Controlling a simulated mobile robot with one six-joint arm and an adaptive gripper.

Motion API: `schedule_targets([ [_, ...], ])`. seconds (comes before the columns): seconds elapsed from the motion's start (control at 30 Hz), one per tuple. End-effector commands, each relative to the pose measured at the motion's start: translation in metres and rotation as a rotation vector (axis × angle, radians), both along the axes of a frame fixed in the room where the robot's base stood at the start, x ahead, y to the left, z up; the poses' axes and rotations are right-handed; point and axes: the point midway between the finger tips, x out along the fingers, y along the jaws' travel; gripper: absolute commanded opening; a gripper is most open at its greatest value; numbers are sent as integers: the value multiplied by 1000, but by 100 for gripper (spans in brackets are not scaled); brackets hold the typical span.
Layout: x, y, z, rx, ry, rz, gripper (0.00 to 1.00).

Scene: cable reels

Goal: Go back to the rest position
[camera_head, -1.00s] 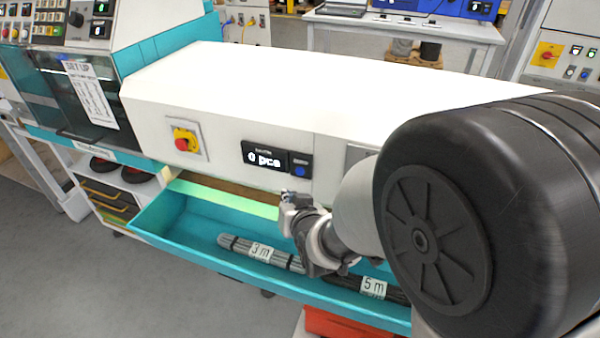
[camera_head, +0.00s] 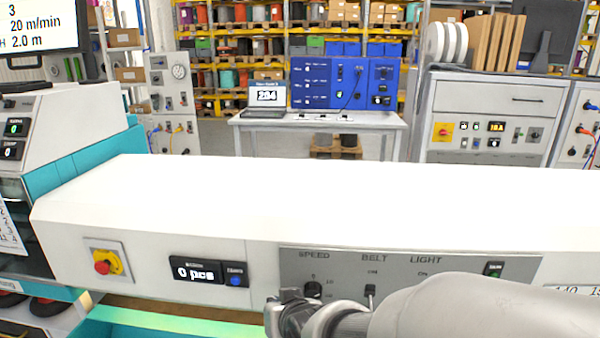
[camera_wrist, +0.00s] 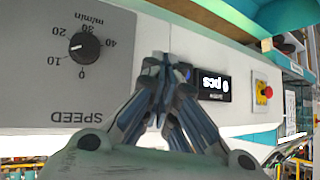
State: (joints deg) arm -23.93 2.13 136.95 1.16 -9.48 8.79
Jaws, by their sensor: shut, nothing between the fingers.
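My gripper (camera_head: 287,312) is at the lower middle of the head view, in front of the white machine's front face, with my pale arm link reaching it from the right. In the wrist view my gripper (camera_wrist: 160,62) has its fingers together and empty. The wrist picture is upside down and shows the SPEED knob (camera_wrist: 84,46) to the left of the fingers and the pcs counter (camera_wrist: 214,84) to the right. Whether the fingers touch the machine I cannot tell.
The machine's long white top (camera_head: 330,195) crosses the head view. A red stop button (camera_head: 102,266) is on its front left. A strip of the teal tray (camera_head: 120,328) shows below. A table with a laptop (camera_head: 265,98) and a grey cabinet (camera_head: 487,115) stand behind.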

Motion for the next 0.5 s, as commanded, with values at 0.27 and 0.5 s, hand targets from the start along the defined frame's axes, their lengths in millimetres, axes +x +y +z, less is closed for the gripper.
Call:
schedule_targets([
  [0.27,-100,-131,44,-129,209,-160,0],
  [0.5,-199,-186,50,-187,379,-248,0],
])
